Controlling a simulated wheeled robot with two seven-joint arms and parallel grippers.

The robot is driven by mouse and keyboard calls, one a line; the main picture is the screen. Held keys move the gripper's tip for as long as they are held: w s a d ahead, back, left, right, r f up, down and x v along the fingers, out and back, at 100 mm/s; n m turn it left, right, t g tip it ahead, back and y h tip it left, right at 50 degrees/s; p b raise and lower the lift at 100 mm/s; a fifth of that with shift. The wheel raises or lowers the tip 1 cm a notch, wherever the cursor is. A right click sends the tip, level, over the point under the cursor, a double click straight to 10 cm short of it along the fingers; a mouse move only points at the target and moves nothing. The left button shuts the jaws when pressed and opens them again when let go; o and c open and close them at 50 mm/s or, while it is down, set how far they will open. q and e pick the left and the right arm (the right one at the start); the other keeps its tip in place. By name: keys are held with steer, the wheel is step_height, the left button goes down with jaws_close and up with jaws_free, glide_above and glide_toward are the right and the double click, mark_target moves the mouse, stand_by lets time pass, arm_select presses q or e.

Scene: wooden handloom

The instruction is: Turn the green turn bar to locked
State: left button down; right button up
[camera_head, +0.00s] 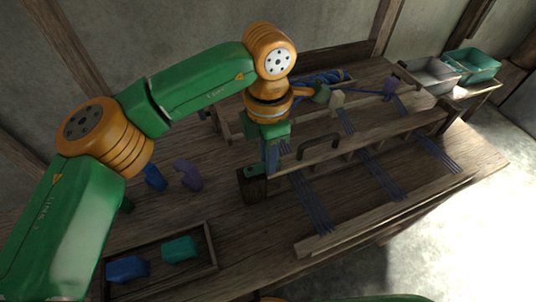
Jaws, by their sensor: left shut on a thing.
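The green turn bar (254,170) appears as a small green piece on top of a dark wooden block (253,188) at the left end of the loom's front beam. My left gripper (269,166) points down at it from above and is shut on it. The fingers hide part of the bar, so its exact angle cannot be told. My right gripper is not in view.
The wooden loom (400,135) with blue warp threads fills the right of the table. A dark handle (318,143) stands on its beam. A tray (214,255) with blue and teal pieces lies front left. Purple (188,175) and blue (154,177) pieces lie left. Bins (471,64) stand far right.

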arm_select(q)
steer(key=c, duration=0.7)
jaws_free()
step_height(320, 180, up, 7)
steer(key=shift+r, duration=0.1)
